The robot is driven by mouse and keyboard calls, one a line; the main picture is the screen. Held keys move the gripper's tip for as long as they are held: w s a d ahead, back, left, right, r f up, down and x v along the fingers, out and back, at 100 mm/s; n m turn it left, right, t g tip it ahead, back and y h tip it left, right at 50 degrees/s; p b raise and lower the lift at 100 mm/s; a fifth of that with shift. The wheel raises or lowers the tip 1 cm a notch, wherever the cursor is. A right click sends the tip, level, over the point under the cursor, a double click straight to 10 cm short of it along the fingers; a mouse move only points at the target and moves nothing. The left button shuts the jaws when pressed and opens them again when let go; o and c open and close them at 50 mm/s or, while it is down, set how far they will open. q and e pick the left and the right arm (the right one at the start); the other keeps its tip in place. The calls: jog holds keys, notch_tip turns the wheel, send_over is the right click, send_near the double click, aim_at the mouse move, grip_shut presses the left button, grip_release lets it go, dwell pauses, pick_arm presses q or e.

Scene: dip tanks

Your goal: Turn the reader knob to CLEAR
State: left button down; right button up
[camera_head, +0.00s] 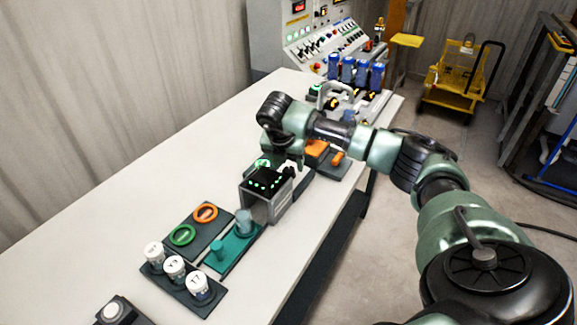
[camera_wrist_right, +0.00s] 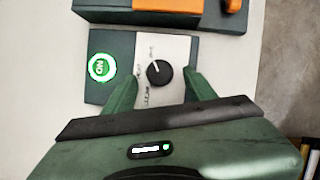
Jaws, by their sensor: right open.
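The reader knob (camera_wrist_right: 158,73) is a round black dial with a white pointer mark, on a pale panel (camera_wrist_right: 178,50) with small lettering. The lettering is too small to read surely. A lit green round button (camera_wrist_right: 102,67) sits left of the panel on the same dark base. My right gripper (camera_wrist_right: 160,90) is open, its two green fingers on either side of the knob's near side, with no clear contact. In the head view my right gripper (camera_head: 290,160) is low over the table behind a grey box (camera_head: 278,203) with green lights; the knob is hidden there.
An orange part on a dark base (camera_wrist_right: 168,5) lies just beyond the reader. Nearer stand a teal tray (camera_head: 232,258), green (camera_head: 183,235) and orange (camera_head: 205,212) rings, and several white-capped vials (camera_head: 174,266). The table's left side (camera_head: 140,185) is clear.

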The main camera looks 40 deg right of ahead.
aim_at(289, 169)
jog(key=x, duration=0.3)
jog(key=shift+w+f, duration=0.1)
grip_shut()
